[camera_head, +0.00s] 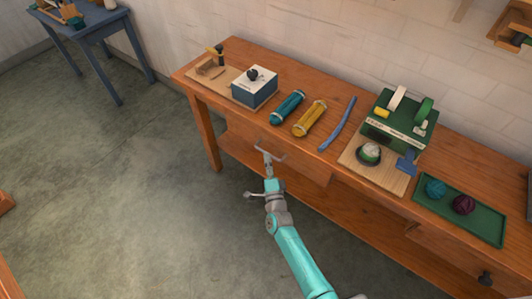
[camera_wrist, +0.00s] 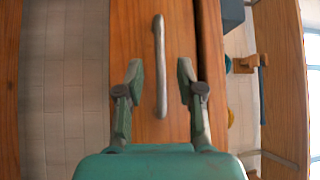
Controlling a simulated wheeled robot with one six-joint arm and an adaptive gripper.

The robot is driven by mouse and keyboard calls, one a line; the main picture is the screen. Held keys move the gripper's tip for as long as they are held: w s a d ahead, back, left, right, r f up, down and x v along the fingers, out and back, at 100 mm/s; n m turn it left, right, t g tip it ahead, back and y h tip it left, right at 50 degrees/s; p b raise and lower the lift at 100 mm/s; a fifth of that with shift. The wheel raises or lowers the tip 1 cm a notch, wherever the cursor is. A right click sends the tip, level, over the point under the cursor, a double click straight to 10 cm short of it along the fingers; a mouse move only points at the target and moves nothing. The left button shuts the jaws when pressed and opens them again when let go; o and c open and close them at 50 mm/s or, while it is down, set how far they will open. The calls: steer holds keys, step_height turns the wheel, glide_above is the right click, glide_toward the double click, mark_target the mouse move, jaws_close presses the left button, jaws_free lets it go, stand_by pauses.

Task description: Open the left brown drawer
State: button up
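The left brown drawer (camera_head: 307,169) is in the front of the wooden workbench, under the tabletop; its front looks flush. In the wrist view its brown front (camera_wrist: 180,28) fills the middle, with a pale grey bar handle (camera_wrist: 159,55) on it. My gripper (camera_head: 270,154) is in front of this drawer in the head view, and the handle cannot be made out clearly there. In the wrist view my gripper (camera_wrist: 160,84) is open, one finger on each side of the handle's lower part. Gaps show between the fingers and the handle.
The workbench top (camera_head: 230,58) holds a blue-and-white box (camera_head: 254,90), teal and yellow skeins, a green winding device (camera_head: 395,123) and a green tray (camera_head: 452,218). Another drawer with a dark knob (camera_head: 486,279) is at the right. The floor before the bench is clear.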

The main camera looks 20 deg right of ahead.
steer(key=shift+w+d+r, duration=0.15)
steer(key=shift+w+d, duration=0.05)
steer(key=shift+w, duration=0.8)
steer(key=shift+w+d+r, duration=0.1)
steer(key=shift+w+d, duration=0.05)
steer(key=shift+w, duration=0.85)
jaws_close()
